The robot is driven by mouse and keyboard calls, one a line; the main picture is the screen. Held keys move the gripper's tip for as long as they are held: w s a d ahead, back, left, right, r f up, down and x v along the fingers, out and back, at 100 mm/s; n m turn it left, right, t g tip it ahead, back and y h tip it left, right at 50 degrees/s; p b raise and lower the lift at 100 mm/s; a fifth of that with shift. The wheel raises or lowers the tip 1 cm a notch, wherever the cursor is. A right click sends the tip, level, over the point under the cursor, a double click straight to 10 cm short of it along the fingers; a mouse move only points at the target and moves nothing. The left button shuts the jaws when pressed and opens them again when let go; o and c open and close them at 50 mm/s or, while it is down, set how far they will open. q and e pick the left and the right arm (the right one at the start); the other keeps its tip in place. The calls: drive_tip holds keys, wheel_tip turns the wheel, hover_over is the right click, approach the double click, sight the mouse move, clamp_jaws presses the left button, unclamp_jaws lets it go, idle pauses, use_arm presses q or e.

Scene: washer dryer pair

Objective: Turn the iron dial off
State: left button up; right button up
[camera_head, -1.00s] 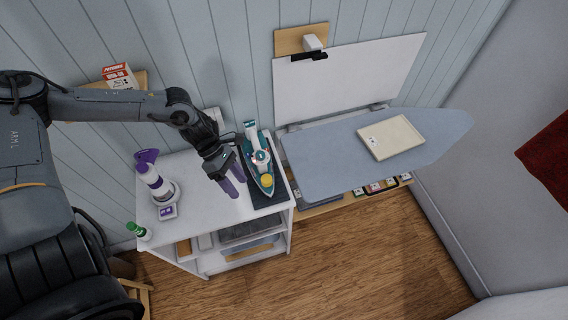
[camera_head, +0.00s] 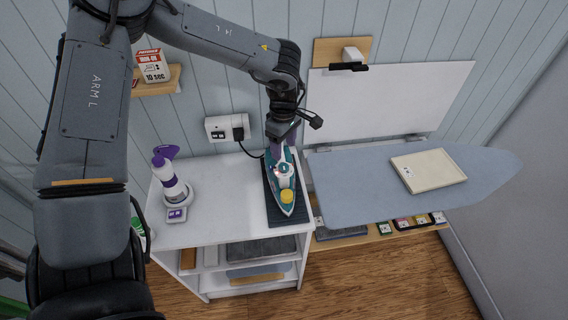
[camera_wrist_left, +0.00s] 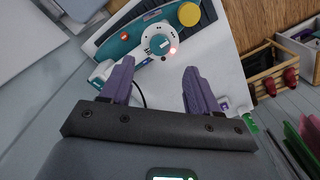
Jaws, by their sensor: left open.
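The teal and white iron (camera_head: 284,204) lies on a dark mat (camera_head: 272,208) on top of a white shelf unit. A round white dial (camera_wrist_left: 157,44) with a teal centre sits on the iron's upper side, and a small red light (camera_wrist_left: 173,50) glows beside it. A yellow cap (camera_wrist_left: 189,14) is at one end of the iron. My left gripper (camera_head: 281,146) hangs above the iron's wall-side end, its purple fingers apart and empty. In the left wrist view the fingers (camera_wrist_left: 159,66) point toward the dial, and no contact shows. My right gripper is not in view.
A purple and white spray bottle (camera_head: 170,182) stands left on the shelf top (camera_head: 225,215). A cord runs from the wall socket (camera_head: 222,128). The ironing board (camera_head: 350,190), with a cream folded item (camera_head: 430,170) on it, extends right of the iron.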

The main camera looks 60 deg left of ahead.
sight(284, 166)
use_arm(q)
wheel_tip(284, 166, down, 8)
drive_tip(key=shift+r, duration=0.1)
idle(0.4)
drive_tip(key=c, duration=1)
drive_tip(key=shift+c, duration=0.2)
